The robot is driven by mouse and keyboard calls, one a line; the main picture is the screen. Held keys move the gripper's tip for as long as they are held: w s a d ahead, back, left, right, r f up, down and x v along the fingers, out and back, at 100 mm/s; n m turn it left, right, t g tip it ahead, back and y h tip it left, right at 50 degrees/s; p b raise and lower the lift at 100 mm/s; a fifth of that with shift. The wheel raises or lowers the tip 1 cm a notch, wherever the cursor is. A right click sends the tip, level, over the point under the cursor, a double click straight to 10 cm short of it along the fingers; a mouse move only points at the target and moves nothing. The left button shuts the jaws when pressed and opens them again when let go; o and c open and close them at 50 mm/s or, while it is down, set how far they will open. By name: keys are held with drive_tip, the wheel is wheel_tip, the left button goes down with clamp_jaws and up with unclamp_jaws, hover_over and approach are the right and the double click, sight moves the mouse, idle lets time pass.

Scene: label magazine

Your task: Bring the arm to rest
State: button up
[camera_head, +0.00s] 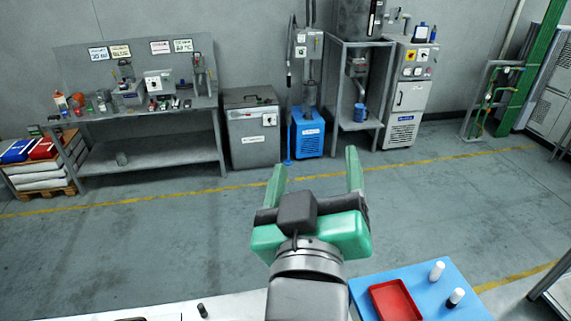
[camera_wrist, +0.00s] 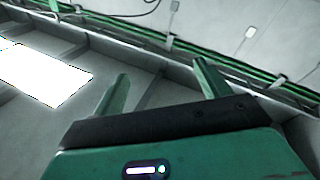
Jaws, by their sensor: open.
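My gripper (camera_head: 315,172) is green with a dark body and is raised in the middle of the head view. Its two green fingers stand apart and point away toward the back wall, with nothing between them. In the wrist view my gripper (camera_wrist: 162,85) also shows both fingers spread and empty. Behind the fingers, the wrist view shows a grey ceiling or upper wall with a bright white panel (camera_wrist: 45,72) at the left.
A blue mat (camera_head: 430,276) with a red tray (camera_head: 395,301) and two small white bottles (camera_head: 437,270) lies at the lower right. A workbench (camera_head: 150,150) with equipment stands at the back left. A grey cabinet (camera_head: 253,135) stands beside it. The middle floor is clear.

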drive_tip(key=s+a+r+m+t+y, duration=0.2)
drive_tip(key=s+r+t, duration=0.3)
drive_tip(key=s+r, duration=0.4)
drive_tip(key=shift+s+a+r+m, duration=0.35)
drive_tip(key=shift+s+a+m, duration=0.35)
drive_tip(key=shift+s, duration=0.4)
